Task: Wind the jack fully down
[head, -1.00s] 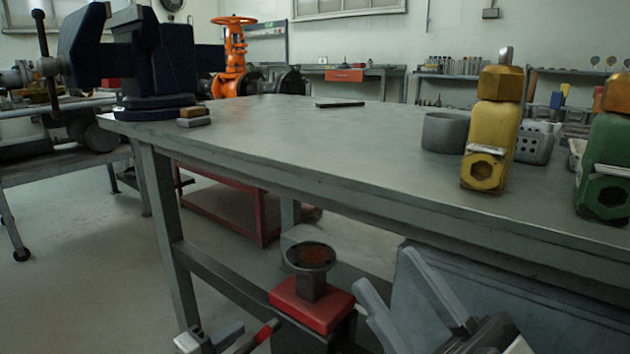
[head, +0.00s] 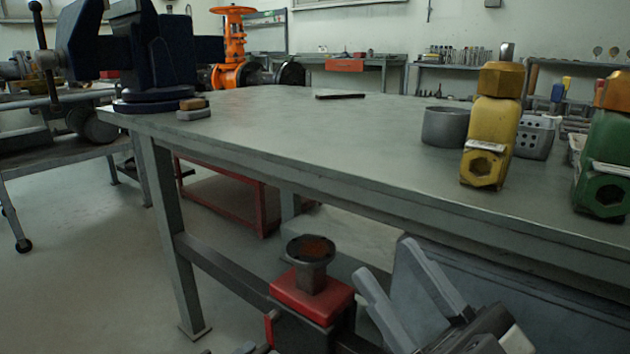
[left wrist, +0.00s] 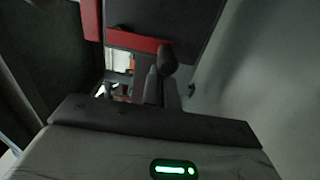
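The jack (head: 312,292) stands low in front of the workbench, with a red top block and a round, rusty saddle raised on a dark post. A narrow red part (head: 270,328) shows at its left side. My left gripper (head: 250,349) is at the bottom edge, left of the jack, mostly cut off. In the left wrist view a red bar (left wrist: 135,41) ends in a dark knob (left wrist: 168,58). The left fingers (left wrist: 160,88) are close to the knob; whether they grip it is unclear. My right gripper (head: 408,300) is open and empty, right of the jack.
The grey workbench (head: 300,130) extends above and behind the jack, its leg (head: 170,230) to the left. It carries a blue vise (head: 160,60), a grey cup (head: 445,126), and yellow (head: 490,130) and green (head: 605,160) blocks.

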